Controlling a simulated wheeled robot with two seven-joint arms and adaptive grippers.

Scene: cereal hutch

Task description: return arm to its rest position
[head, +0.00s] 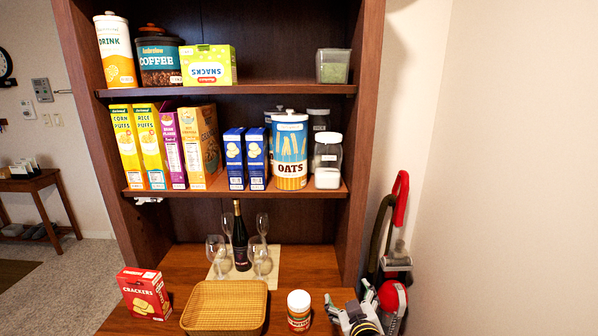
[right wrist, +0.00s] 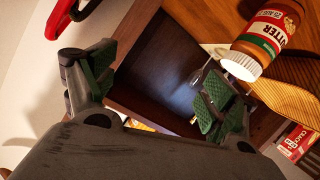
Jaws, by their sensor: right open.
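My right gripper (head: 350,299) is at the lower right of the head view, over the right end of the hutch counter. In the right wrist view its two green-padded fingers (right wrist: 155,90) are spread apart with nothing between them. A peanut butter jar (head: 299,311) with a white lid stands on the counter just left of the gripper, apart from it. The jar also shows in the right wrist view (right wrist: 268,38), beyond the right finger. My left gripper is in neither view.
A wicker basket (head: 226,307) and a red crackers box (head: 145,293) stand on the counter (head: 298,265). Behind are a wine bottle (head: 240,238) and several glasses. Shelves above hold cereal boxes and an oats canister (head: 290,152). A red-handled vacuum (head: 398,255) stands right of the hutch.

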